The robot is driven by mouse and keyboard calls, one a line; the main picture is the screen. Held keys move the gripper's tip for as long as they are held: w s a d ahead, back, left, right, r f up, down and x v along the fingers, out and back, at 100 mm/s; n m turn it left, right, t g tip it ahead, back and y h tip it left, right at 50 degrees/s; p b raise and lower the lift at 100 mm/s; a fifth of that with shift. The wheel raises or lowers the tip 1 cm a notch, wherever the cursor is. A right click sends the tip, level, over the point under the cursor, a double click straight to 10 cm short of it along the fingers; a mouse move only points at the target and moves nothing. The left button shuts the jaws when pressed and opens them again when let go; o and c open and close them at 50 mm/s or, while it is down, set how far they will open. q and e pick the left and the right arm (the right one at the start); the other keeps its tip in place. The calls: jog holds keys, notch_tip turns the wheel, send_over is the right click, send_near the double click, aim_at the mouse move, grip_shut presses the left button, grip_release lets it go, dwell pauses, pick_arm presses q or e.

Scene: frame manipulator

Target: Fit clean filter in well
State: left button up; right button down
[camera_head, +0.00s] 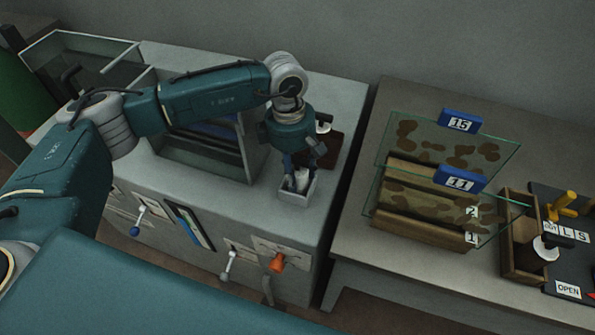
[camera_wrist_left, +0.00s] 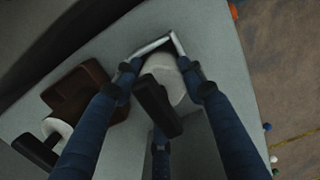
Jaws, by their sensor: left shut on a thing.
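My left gripper (camera_head: 300,172) points down and is shut on a white round filter (camera_head: 301,181) at the small square grey well (camera_head: 293,202) near the cabinet's right front corner. In the left wrist view, the fingers (camera_wrist_left: 157,76) are on either side of the white filter (camera_wrist_left: 178,88), whose black bar handle (camera_wrist_left: 158,105) lies between them. A bright edge of the well (camera_wrist_left: 152,46) shows beyond the filter. How deep the filter sits is hidden by the fingers. My right gripper is not in view.
A dark brown tray (camera_head: 328,150) behind the well holds another white piece with a black handle (camera_head: 322,126). An open slot bay (camera_head: 205,160) lies left. Levers line the cabinet front, including an orange knob (camera_head: 277,262). A table with glass panels and a wooden box (camera_head: 522,265) stands right.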

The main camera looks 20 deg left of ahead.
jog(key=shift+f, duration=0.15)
pick_arm(q)
jog(key=o, duration=1.3)
jog(key=shift+f, duration=0.1)
jog(key=r, duration=0.8)
jog(key=a+r, duration=0.1)
jog(key=r, duration=0.3)
jog(key=shift+w+a, duration=0.1)
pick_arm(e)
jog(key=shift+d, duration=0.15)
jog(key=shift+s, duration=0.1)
